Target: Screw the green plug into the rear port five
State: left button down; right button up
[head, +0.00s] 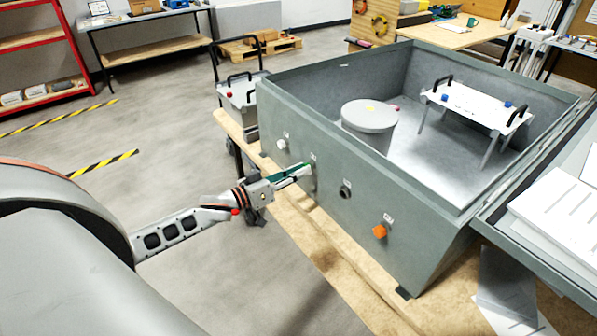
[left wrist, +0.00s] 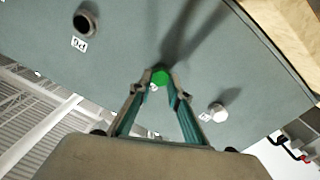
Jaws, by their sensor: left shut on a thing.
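The green plug (left wrist: 160,77) shows in the left wrist view between my left fingertips, against or very close to the grey housing wall (head: 335,228). My left gripper (head: 304,170) is shut on it; it also shows in the left wrist view (left wrist: 161,84). The port behind the plug is hidden, so I cannot tell how deep the plug sits. A label beside it is mostly covered. An empty dark port (head: 345,190) is to the right in the head view; in the left wrist view this port (left wrist: 86,24) has a label reading P6. My right gripper is not in view.
A white plug (head: 282,144) and an orange plug (head: 380,231) sit on the same wall, either side. The open housing stands on a wooden bench (head: 330,262). Inside are a grey cylinder (head: 370,117) and a white handled plate (head: 470,105).

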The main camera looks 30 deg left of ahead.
pick_arm(q)
jog(key=m+b, duration=0.2)
jog(key=m, duration=0.9)
jog(key=m+b, duration=0.1)
jog(key=m, duration=1)
jog(key=shift+d+y+b, duration=0.2)
jog(key=shift+y+b, duration=0.1)
jog(key=shift+b, duration=0.05)
jog(key=c, duration=2)
grip_release()
